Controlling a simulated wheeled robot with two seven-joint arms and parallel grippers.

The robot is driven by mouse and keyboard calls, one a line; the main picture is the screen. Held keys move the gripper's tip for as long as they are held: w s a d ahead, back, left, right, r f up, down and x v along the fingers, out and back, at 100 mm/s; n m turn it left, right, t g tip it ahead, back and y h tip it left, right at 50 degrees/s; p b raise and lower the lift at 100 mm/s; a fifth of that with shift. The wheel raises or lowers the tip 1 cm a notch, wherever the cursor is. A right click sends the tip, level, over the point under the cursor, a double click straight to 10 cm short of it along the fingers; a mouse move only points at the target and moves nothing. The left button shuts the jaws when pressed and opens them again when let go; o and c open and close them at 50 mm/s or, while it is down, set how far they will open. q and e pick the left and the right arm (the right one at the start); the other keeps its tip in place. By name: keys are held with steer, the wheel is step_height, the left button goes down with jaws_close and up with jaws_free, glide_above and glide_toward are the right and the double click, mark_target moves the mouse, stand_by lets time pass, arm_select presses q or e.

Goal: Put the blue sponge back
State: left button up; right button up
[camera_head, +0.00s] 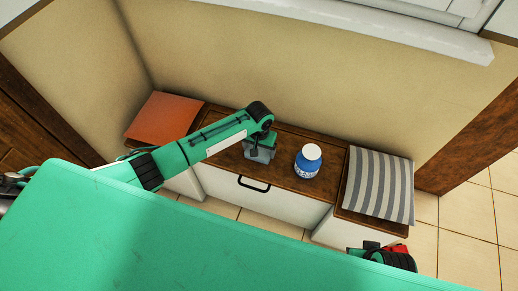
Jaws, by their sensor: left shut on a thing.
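My left gripper (260,151) reaches in from the left and points down over the middle of the wooden bench top, left of a blue jar. It is shut on a small grey-blue piece, which looks like the blue sponge; the fingers and the wrist hide most of it. I cannot tell whether the piece touches the wood. No other blue sponge shows. Part of my right arm shows at the lower right, but its gripper cannot be made out.
The blue jar (307,161) with a white lid stands on the bench top (221,116). An orange cushion (164,118) lies at the left end and a striped cushion (378,185) at the right. A white drawer (295,207) with a black handle is below. The wall is behind.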

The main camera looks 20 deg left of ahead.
arm_select(q)
steer(key=o, duration=0.9)
step_height(320, 180, up, 12)
steer(key=p, duration=0.2)
steer(key=s+d+f+m+t+h, duration=0.1)
steer(key=s+d+f, duration=0.1)
steer(key=s+f, duration=0.35)
steer(key=s+d+f+m+h, duration=0.1)
steer(key=s+d+f, duration=0.1)
steer(key=s, duration=0.6)
steer(key=shift+t+y, duration=0.7)
steer(key=shift+t, duration=0.2)
steer(key=s+a, duration=0.2)
steer(key=s, duration=0.3)
steer(key=s+a+f, duration=0.1)
steer(key=s+a, duration=0.2)
steer(key=s, duration=0.1)
steer(key=s+a+f, duration=0.1)
steer(key=s+a, duration=0.2)
steer(key=s, duration=0.2)
steer(key=shift+s, duration=0.35)
arm_select(e)
steer(key=shift+g, duration=0.3)
step_height(320, 180, down, 5)
